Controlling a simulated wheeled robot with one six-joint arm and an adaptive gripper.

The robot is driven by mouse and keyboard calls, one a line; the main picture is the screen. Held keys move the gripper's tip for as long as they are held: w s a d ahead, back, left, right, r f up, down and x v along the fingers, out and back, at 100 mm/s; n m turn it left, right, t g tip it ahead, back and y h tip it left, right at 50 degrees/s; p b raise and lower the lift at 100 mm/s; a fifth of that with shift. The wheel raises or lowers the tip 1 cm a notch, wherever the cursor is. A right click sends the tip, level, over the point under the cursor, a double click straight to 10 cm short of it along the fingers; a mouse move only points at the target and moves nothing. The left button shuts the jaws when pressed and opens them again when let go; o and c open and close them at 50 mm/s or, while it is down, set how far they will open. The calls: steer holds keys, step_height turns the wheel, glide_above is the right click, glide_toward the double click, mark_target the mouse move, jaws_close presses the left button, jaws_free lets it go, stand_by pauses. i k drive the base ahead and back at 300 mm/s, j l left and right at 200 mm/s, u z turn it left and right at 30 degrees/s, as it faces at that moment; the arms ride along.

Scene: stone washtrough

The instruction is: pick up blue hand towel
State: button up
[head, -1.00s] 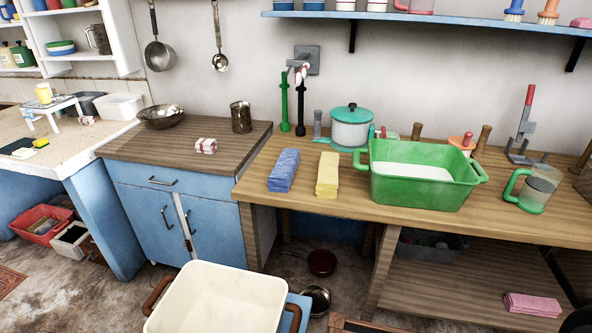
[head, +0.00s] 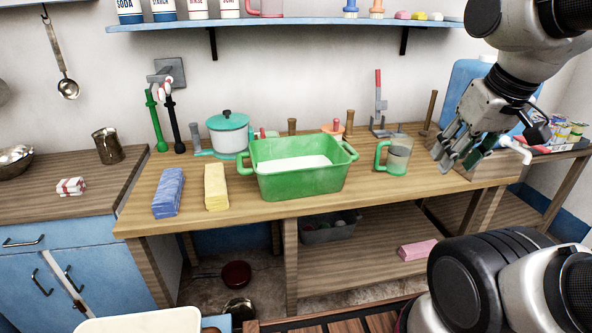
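The blue hand towel (head: 168,193) lies folded on the left part of the wooden table (head: 270,212), near its front left corner. A folded yellow towel (head: 216,187) lies just to its right, apart from it. My gripper (head: 455,158) is at the right end of the table, far to the right of the blue towel, above or in front of a wooden box. Its fingers point down and left. I cannot tell how far apart the fingertips are, and I see nothing held in them.
A green basin (head: 300,182) with white contents stands mid-table, between my gripper and the towels. A green-handled jug (head: 393,156) stands near my gripper. A teal-lidded pot (head: 228,134) is behind the towels. A blue shelf (head: 290,23) hangs above. A pink towel (head: 417,250) lies on the lower shelf.

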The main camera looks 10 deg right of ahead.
mark_target(165, 204)
steer(key=k+j, duration=0.15)
steer(key=k, duration=0.2)
steer(key=k+j, duration=0.15)
steer(key=j, duration=0.15)
steer(key=k+j, duration=0.35)
steer(key=j, duration=0.25)
steer(key=i+j, duration=0.1)
steer(key=j, duration=0.3)
steer(key=i+j, duration=0.1)
steer(key=j, duration=0.3)
steer(key=i+j, duration=0.1)
steer(key=j, duration=0.25)
steer(key=j+u, duration=0.05)
